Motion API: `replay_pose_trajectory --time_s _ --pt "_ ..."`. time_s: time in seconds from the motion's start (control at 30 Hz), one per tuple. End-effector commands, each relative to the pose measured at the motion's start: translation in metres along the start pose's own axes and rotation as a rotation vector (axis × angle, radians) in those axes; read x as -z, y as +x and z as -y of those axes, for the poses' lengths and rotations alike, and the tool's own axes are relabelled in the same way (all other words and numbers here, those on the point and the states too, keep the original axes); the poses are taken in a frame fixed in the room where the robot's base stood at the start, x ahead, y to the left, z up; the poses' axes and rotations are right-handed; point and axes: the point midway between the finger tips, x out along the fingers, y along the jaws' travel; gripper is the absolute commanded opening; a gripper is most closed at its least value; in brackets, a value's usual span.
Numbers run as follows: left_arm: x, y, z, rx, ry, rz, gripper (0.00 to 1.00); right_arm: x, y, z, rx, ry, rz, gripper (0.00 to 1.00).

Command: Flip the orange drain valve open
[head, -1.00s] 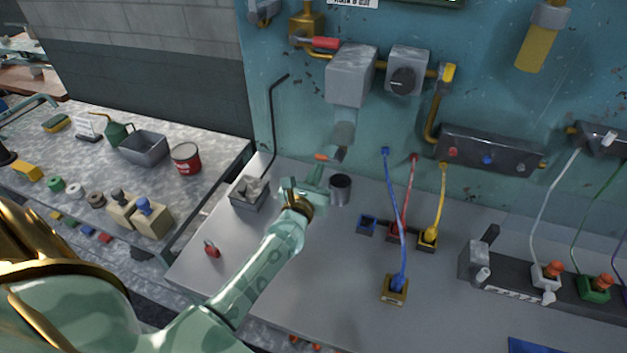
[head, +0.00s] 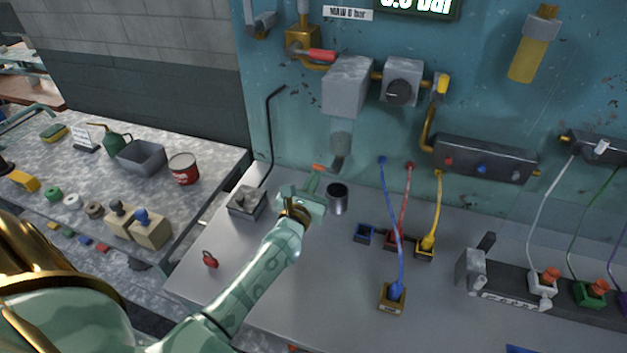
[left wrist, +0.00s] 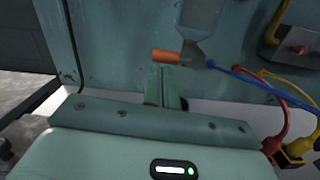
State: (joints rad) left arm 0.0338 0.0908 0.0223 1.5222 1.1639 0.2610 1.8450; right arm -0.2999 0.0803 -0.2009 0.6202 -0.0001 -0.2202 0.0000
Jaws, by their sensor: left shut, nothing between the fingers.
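The orange drain valve lever (head: 318,167) sits below the clear grey bowl (head: 341,138) of the wall unit and sticks out sideways to the left. In the left wrist view the lever (left wrist: 167,57) lies across, just beyond the fingertips, with its grey valve body (left wrist: 194,58) at its right end. My left gripper (head: 315,178) is shut and empty, its fingers pointing at the wall right by the lever. Its fingers also show in the left wrist view (left wrist: 166,72). I cannot tell whether they touch the lever. My right gripper is not in view.
A dark metal cup (head: 337,198) stands on the bench just right of my left gripper. A grey box (head: 247,203) is to its left. Blue, red and yellow cables (head: 390,215) hang to the right. A pressure display (head: 418,6) is on the wall.

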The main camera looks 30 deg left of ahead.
Motion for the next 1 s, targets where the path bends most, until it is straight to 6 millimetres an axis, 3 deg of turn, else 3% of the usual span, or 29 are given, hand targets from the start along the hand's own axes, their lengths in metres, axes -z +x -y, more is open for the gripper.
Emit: replay_pose_trajectory --time_s 0.47,1.0 --pt "-0.008 0.001 -0.003 0.007 0.126 0.001 0.0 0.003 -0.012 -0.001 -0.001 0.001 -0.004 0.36" --pt "-0.033 0.002 -0.006 0.029 0.59 0.001 0.0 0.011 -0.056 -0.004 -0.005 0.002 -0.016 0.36"
